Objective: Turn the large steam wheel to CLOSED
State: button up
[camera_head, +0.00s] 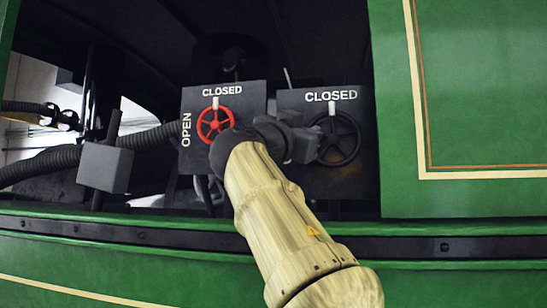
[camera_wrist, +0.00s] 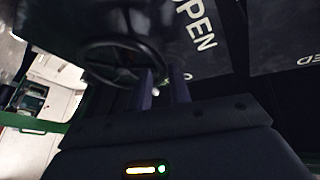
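The large black wheel (camera_head: 339,138) is on the right-hand dark panel. Its white pointer (camera_head: 332,106) stands upright under the word CLOSED. A smaller red wheel (camera_head: 215,124) is on the left-hand panel, its white pointer also up at CLOSED. My gripper (camera_head: 308,143) is at the left edge of the black wheel and covers part of its rim; contact cannot be told. In the wrist view my gripper (camera_wrist: 162,74) has two parallel fingers with a gap between them.
The green tram side wall (camera_head: 480,90) stands at the right. A green and black sill (camera_head: 130,232) runs below the opening. A grey box on a lever (camera_head: 105,167) and ribbed hoses (camera_head: 60,160) are at the left. The word OPEN (camera_wrist: 195,25) shows on a panel.

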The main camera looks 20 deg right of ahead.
jog(key=b+v, duration=0.6)
jog(key=v, duration=0.6)
jog(key=shift+s+a+b, duration=0.15)
jog(key=shift+a+b, duration=0.1)
jog(key=shift+b, duration=0.05)
jog(key=shift+f, duration=0.15)
